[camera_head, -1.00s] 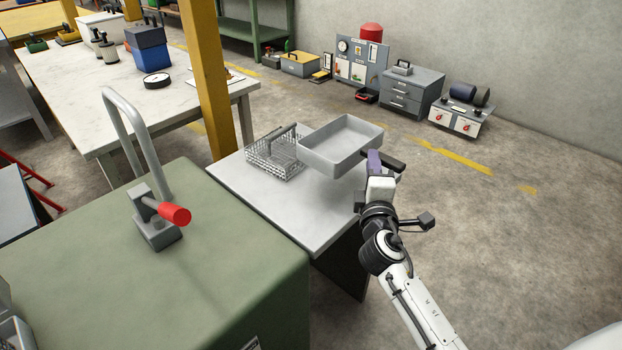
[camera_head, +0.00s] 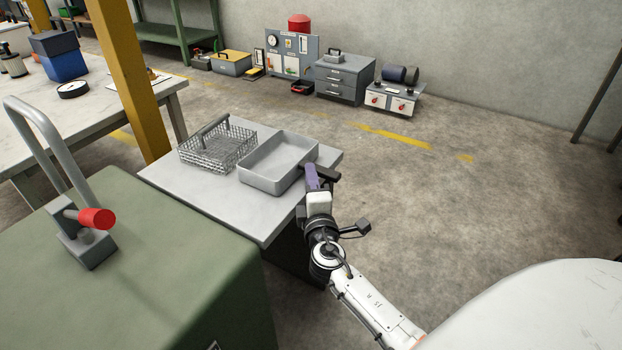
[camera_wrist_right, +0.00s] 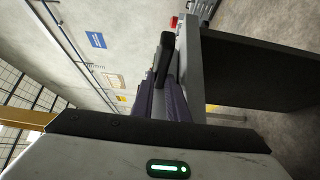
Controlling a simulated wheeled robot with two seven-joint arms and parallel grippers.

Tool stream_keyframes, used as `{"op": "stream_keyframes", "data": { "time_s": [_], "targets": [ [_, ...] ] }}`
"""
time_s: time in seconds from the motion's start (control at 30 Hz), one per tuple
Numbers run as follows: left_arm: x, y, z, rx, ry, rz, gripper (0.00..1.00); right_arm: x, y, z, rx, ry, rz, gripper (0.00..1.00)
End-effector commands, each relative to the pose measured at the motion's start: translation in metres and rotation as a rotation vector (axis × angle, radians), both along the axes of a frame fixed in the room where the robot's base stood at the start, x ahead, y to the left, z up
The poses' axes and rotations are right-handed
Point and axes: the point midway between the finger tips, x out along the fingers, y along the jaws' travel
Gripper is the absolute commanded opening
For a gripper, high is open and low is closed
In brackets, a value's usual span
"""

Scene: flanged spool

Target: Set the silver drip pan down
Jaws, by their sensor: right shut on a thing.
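The silver drip pan (camera_head: 277,163) is a shallow rectangular tray in the head view. It is level, on or just over the right part of the small grey table (camera_head: 215,205); I cannot tell whether its whole base touches. My right gripper (camera_head: 311,174) is shut on the pan's right side. In the right wrist view the purple fingers (camera_wrist_right: 165,100) are close together at the grip, beside the table's edge (camera_wrist_right: 190,65); the pan is mostly hidden there. My left gripper is not in view.
A wire basket (camera_head: 217,148) with a handle stands close left of the pan on the table. A green cabinet (camera_head: 150,270) with a red-knobbed lever (camera_head: 95,218) is at the front left. A yellow post (camera_head: 130,80) rises behind the table. Floor to the right is clear.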

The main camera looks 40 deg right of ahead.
Motion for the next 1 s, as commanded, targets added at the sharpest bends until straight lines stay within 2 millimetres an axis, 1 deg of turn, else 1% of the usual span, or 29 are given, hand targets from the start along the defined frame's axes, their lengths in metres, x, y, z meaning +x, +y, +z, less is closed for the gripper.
{"op": "stream_keyframes", "data": {
  "time_s": [0.03,0.1,0.13,0.23,0.47,0.57,0.6,0.67,1.0],
  "targets": [
    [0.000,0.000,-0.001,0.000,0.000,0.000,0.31,0.001,0.000,0.002,0.000,-0.004,0.000,0.00],
    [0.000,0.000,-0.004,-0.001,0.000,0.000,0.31,0.001,0.000,-0.002,0.000,-0.004,0.000,0.00],
    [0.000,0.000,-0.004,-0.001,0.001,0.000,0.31,0.000,0.000,-0.003,0.000,-0.001,0.000,0.15],
    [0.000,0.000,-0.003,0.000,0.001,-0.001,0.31,0.000,0.000,-0.002,0.000,0.000,0.000,0.32],
    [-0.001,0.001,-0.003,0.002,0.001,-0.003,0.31,0.000,0.000,-0.002,0.000,0.000,0.000,0.32],
    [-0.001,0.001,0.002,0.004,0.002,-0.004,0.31,0.000,0.000,0.003,0.000,0.000,0.000,0.32],
    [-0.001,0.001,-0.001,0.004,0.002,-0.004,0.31,-0.004,0.002,-0.001,0.000,0.002,0.000,0.32],
    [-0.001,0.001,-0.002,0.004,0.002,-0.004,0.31,-0.012,0.007,-0.001,0.000,0.001,0.001,0.32],
    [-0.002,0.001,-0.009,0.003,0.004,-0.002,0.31,-0.075,0.043,-0.003,0.002,0.002,0.000,0.32]
  ]
}}
